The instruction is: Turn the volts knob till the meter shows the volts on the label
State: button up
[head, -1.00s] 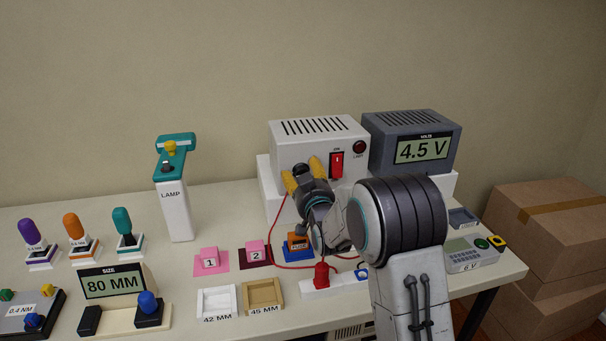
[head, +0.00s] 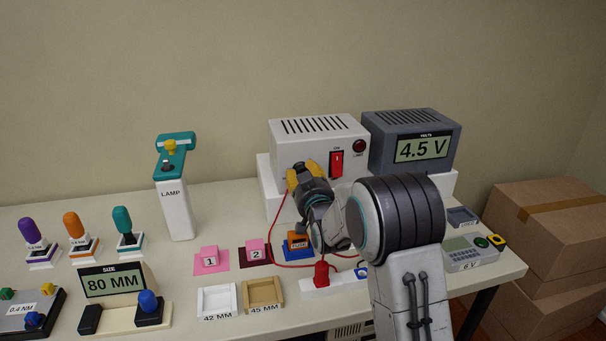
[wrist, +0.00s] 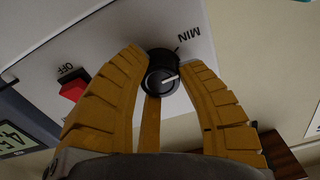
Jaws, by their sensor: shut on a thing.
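The white power supply (head: 308,144) stands at the back with a red switch and a red lamp on its front. My gripper (head: 303,174) is at the lower left of that front. In the wrist view its yellow fingers (wrist: 159,72) are shut on the black volts knob (wrist: 161,84), one on each side. The knob's white pointer line shows, and MIN is printed beside it. In the head view the gripper hides the knob. The grey volts meter (head: 422,150) to the right reads 4.5 V. A 6 V label (head: 470,266) is on the grey handheld (head: 463,249) at the right.
A red plug (head: 321,273) with a red cable and an orange fuse block (head: 298,243) sit below my arm. A teal and white lamp (head: 174,195) stands to the left. Two trays (head: 262,293) lie in front. Boxes (head: 550,220) stand beyond the table's right edge.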

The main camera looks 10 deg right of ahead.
jog(key=shift+r, duration=0.1)
jog(key=shift+c, duration=0.6)
jog(key=shift+b, duration=0.5)
jog(key=shift+m+b, duration=0.8)
jog(key=shift+b, duration=0.1)
jog(key=m+b, duration=0.2)
jog(key=b, duration=0.1)
jog(key=m+b, duration=0.3)
jog(key=shift+r+m+b, duration=0.15)
jog(key=shift+m+b, duration=0.25)
jog(key=shift+m, duration=0.2)
